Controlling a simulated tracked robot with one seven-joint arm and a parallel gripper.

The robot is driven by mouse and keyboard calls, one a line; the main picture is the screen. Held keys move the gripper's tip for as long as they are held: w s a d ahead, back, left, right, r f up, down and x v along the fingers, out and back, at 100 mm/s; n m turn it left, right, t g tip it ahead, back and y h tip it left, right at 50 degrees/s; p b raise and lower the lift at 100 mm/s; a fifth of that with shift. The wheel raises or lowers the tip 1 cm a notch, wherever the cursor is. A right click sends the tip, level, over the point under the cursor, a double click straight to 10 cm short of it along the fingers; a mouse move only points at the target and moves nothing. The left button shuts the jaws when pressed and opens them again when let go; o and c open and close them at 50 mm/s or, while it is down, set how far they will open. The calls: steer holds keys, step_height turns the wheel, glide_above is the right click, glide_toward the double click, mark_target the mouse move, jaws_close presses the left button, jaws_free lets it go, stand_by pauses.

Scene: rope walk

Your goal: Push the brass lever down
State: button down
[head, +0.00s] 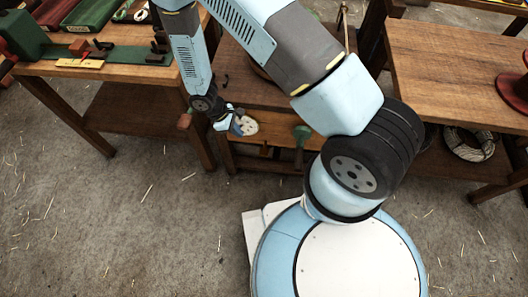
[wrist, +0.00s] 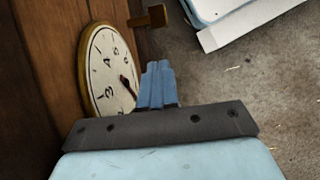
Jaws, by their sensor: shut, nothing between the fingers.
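My gripper (head: 238,127) is shut and empty in front of the wooden bench front, beside a round white dial (head: 249,125). In the wrist view its blue fingers (wrist: 158,68) are together, just right of the dial (wrist: 108,75), which has a brass rim, black numerals and a dark pointer. A brass-coloured block on a short arm (wrist: 154,17) sticks out from the wood beyond the fingertips; it looks like the lever. It appears apart from the fingers. I cannot clearly make out the lever in the head view.
A green fitting (head: 301,136) projects from the bench front to the right of the dial. A left table (head: 125,70) carries tools, and a right table (head: 450,65) holds a red spool (head: 512,92). The straw-strewn floor (head: 120,220) in front is open.

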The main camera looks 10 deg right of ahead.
steer(key=shift+v, duration=0.9)
steer(key=shift+s, duration=0.1)
